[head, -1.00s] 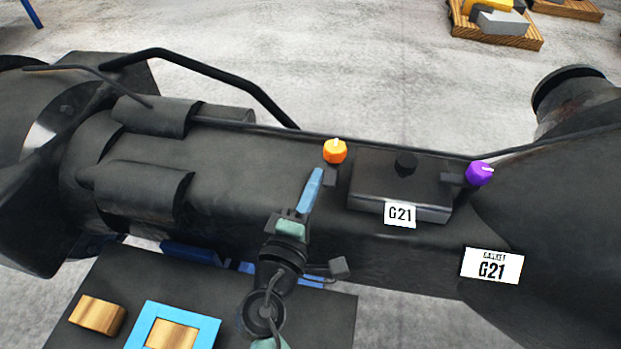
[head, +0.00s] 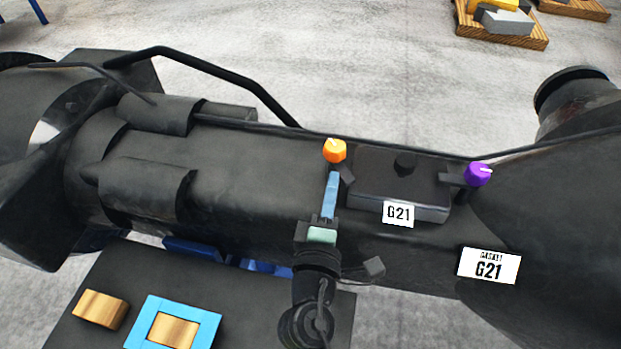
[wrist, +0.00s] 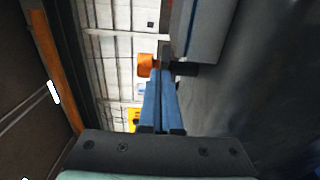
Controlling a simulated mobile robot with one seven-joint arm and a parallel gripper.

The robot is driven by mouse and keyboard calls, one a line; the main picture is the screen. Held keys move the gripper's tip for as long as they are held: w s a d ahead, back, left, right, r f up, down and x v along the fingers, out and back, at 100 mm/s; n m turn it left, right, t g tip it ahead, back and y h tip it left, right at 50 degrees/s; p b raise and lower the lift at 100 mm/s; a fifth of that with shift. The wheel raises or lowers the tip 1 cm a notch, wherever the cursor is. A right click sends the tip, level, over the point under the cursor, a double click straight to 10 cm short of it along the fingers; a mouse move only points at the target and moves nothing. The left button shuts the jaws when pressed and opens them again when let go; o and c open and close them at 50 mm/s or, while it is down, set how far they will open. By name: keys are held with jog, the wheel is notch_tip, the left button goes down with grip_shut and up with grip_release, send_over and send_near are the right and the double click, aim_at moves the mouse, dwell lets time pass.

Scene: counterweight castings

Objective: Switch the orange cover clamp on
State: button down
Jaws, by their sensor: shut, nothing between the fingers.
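The orange cover clamp (head: 335,151) is a small orange knob with a white mark on top, at the left end of the dark G21 cover box (head: 402,180). It also shows in the wrist view (wrist: 145,65), just beyond my fingertips. My gripper (head: 333,175) has blue fingers, shut together and empty, pointing at the knob from the near side. In the wrist view the closed fingers (wrist: 160,85) end close beside the orange knob. I cannot tell whether they touch it.
A purple knob (head: 477,174) sits at the box's right end. A white G21 gasket label (head: 489,265) is on the dark casting. A dark table (head: 105,270) at front left holds a wooden block (head: 101,309) and a blue frame (head: 210,330). A pallet (head: 500,36) stands far back.

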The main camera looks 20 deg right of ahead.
jog(key=shift+s+d, duration=0.25)
jog(key=shift+d, duration=0.4)
dwell(0.4)
